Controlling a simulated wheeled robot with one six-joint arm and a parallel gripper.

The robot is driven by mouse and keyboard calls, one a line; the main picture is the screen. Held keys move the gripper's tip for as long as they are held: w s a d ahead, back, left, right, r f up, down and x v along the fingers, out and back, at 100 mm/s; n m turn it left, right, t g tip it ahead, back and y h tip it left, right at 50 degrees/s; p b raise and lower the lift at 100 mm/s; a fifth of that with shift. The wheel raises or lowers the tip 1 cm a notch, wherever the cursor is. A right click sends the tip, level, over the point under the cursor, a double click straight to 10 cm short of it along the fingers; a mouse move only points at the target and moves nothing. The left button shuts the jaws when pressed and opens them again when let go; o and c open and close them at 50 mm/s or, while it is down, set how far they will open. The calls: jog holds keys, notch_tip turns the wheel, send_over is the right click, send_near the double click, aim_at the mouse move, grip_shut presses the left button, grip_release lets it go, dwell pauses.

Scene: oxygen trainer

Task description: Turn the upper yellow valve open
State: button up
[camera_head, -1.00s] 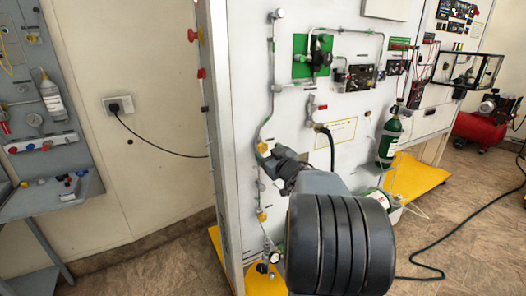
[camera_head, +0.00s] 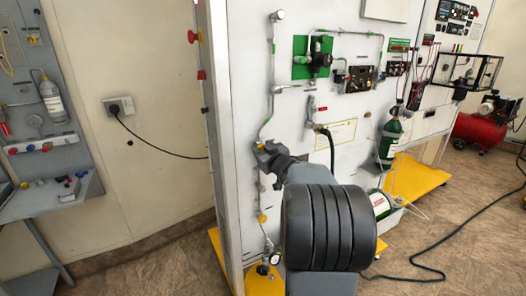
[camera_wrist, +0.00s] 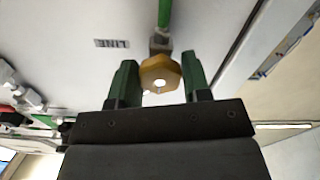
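The upper yellow valve (camera_wrist: 160,72) is a faceted knob on a pipe of the white panel. In the wrist view it sits between the two green fingers of my gripper (camera_wrist: 159,82). A gap shows on each side of the knob, so the fingers stand open and apart from it. In the head view my gripper (camera_head: 264,154) is at the upper valve's place on the left pipe and hides most of the valve. How deep the fingers reach around the knob I cannot tell.
A lower yellow valve (camera_head: 262,218) is on the same pipe, with a gauge (camera_head: 274,258) below. A black hose (camera_head: 331,150) and a green cylinder (camera_head: 389,140) are to the right. The panel's left edge post (camera_head: 222,140) is close to my gripper.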

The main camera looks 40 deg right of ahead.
jog(key=c, duration=0.5)
jog(key=shift+o, duration=0.2)
